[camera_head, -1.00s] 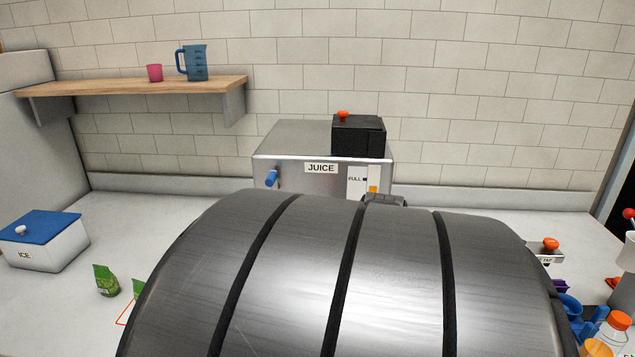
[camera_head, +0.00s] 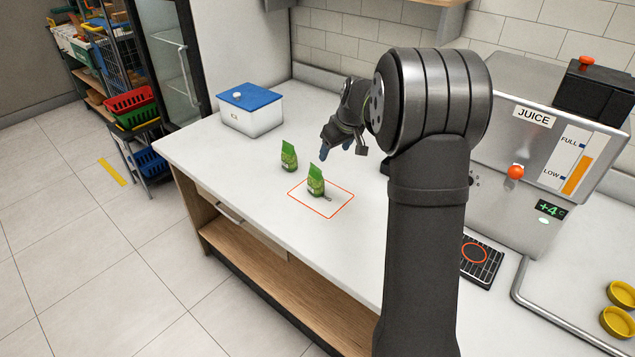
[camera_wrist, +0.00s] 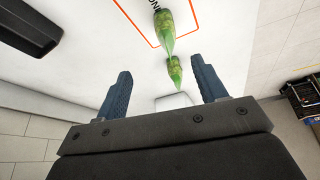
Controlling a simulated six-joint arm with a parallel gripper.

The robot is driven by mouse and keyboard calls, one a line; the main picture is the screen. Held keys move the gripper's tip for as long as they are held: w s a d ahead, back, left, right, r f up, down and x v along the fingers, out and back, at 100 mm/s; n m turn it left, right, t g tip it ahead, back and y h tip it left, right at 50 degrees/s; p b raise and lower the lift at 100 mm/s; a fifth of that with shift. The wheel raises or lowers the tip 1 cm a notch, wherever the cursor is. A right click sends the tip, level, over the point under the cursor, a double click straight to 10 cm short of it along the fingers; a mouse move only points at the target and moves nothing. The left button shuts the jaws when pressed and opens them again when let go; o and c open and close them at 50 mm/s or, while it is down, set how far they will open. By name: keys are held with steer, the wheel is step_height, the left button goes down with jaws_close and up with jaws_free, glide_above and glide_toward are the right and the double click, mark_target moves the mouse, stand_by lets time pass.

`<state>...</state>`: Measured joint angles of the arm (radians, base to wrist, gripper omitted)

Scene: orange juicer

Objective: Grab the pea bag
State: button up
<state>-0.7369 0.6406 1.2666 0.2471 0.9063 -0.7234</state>
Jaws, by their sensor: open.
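Two small green bags stand on the white counter. One bag (camera_head: 316,182) is inside the red-orange outlined rectangle (camera_head: 345,205); the other bag (camera_head: 289,157) stands outside it, farther back and left. I cannot read their labels to tell which is peas. My gripper (camera_head: 334,152) is open and empty, above the counter behind and right of the bags. In the wrist view, the outlined bag (camera_wrist: 164,28) is beyond the fingertips, and the other bag (camera_wrist: 174,71) shows between the open blue fingers (camera_wrist: 162,72), seemingly apart from them.
A white box with a blue lid (camera_head: 250,110) stands at the counter's back left. The juice machine (camera_head: 530,135) is to the right, with a black drip grate (camera_head: 481,262) before it. The counter's front edge is close to the bags. Red and green baskets (camera_head: 131,100) are off the counter.

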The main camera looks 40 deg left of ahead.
mark_target(317, 179)
steer(key=x, duration=0.8)
steer(key=a+x, duration=0.1)
steer(key=x, duration=0.3)
steer(key=shift+s+a, duration=0.15)
steer(key=shift+s, duration=0.15)
steer(key=shift+x, duration=2.85)
steer(key=shift+a, duration=0.1)
steer(key=c, duration=1.1)
